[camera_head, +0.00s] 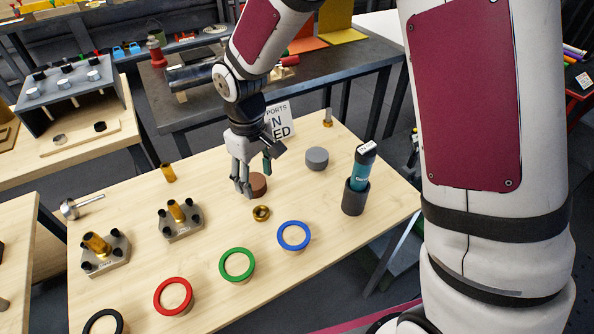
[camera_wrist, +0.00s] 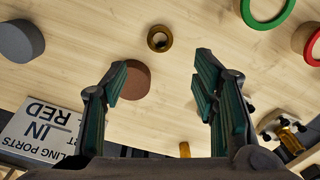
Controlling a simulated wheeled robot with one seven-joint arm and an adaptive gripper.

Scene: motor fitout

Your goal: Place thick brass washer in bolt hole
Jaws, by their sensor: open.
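The thick brass washer (camera_head: 261,213) lies flat on the light wooden table, its dark centre opening facing up. It also shows near the top of the wrist view (camera_wrist: 160,38), beyond my fingertips and apart from them. My gripper (camera_head: 242,190) is open and empty above the table, just left of and behind the washer. In the wrist view its two green-padded fingers (camera_wrist: 160,68) stand wide apart. Two grey square blocks with brass cylinders and dark bolts, a front one (camera_head: 117,262) and a rear one (camera_head: 190,232), stand at left. I cannot make out which bolt hole is meant.
A brown disc (camera_head: 260,182) stands close beside my fingers. A grey disc (camera_head: 317,158) and a dark cup (camera_head: 354,199) holding a teal bottle are to the right. Blue (camera_head: 281,242), green (camera_head: 223,271) and red (camera_head: 156,306) rings lie in front. A sign (camera_head: 280,119) stands behind.

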